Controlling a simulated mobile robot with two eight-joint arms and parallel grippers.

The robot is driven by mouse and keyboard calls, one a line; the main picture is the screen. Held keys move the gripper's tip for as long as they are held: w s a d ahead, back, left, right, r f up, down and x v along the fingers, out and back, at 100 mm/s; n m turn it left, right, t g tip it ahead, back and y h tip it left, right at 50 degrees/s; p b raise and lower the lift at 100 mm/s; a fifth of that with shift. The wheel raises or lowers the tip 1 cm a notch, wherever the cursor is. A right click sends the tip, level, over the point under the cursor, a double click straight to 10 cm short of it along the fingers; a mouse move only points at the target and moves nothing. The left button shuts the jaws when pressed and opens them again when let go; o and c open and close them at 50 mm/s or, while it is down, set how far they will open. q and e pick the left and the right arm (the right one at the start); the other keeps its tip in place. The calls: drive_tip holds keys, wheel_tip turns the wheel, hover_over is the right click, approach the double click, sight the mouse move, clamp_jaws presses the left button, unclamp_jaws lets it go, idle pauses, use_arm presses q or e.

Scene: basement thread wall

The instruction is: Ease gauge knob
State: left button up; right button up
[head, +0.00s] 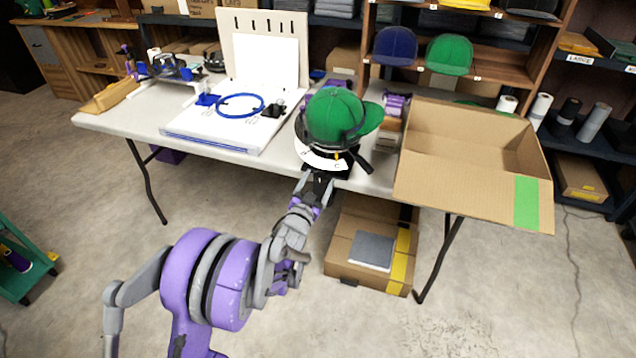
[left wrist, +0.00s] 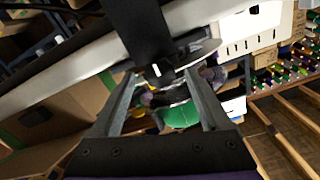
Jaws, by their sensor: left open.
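A green cap (head: 335,114) sits on a black cap gauge at the front edge of the table. The gauge has a white curved scale plate (head: 318,158) with a small orange pointer. A black part with a white mark (left wrist: 155,69), which looks like the gauge knob, shows between the fingertips in the left wrist view. My left gripper (head: 318,184) is at the table's front edge, just below the scale plate. Its fingers (left wrist: 160,76) are open on either side of the dark part; contact cannot be told. The green cap also shows between the fingers (left wrist: 180,116). My right gripper is not in view.
An open cardboard box (head: 470,178) stands at the table's right end. A white board with a blue hoop (head: 240,105) lies left of the gauge. Another box (head: 345,265) is on the floor below the table. Open floor lies in front.

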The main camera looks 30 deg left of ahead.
use_arm(q)
clamp_jaws()
idle(0.4)
